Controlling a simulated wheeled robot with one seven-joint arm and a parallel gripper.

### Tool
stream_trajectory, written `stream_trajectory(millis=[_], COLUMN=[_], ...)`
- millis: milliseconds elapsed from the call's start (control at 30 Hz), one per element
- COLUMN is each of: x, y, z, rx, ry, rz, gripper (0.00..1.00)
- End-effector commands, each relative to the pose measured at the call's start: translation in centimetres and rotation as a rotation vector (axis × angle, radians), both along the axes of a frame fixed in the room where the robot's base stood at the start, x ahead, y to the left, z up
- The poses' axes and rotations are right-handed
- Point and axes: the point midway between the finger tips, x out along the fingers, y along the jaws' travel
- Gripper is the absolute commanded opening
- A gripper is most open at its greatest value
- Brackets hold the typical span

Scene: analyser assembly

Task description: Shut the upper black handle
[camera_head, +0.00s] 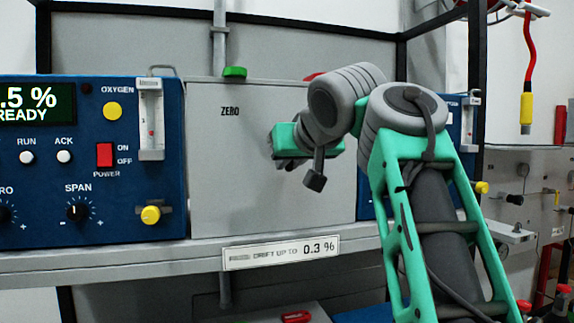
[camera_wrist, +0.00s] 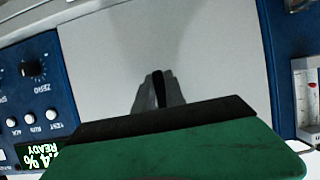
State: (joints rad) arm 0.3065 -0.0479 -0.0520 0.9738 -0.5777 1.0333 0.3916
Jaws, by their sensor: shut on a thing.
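In the wrist view, my gripper (camera_wrist: 158,74) is closed on a narrow black piece (camera_wrist: 158,88), which I take to be the upper black handle. The piece is seen nearly edge-on between the grey fingers, so its shape and angle are unclear. Behind it is a plain grey panel (camera_wrist: 200,50). In the head view, the green body of my gripper (camera_head: 289,140) is against the right part of the grey panel marked ZERO (camera_head: 215,160). The fingertips and the handle are hidden there behind my arm and gripper.
A blue analyser (camera_head: 90,190) with knobs and a READY display stands left of the panel. A green handle (camera_head: 234,72) and a partly covered red one (camera_head: 314,76) are above it. A grey shelf edge (camera_head: 130,257) with a drift label (camera_head: 282,252) runs below.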

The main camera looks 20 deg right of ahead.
Motion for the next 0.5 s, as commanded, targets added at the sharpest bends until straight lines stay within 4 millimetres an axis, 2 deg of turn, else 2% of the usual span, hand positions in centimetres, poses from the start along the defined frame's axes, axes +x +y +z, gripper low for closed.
stream_trajectory(millis=[367, 400, 500], x=[0.00, 0.00, 0.00], y=[0.00, 0.00, 0.00], z=[0.07, 0.07, 0.07], rx=[-0.003, -0.003, -0.003], ry=[-0.001, -0.001, -0.001], rz=[0.000, 0.000, 0.000], gripper=[0.00, 0.18, 0.26])
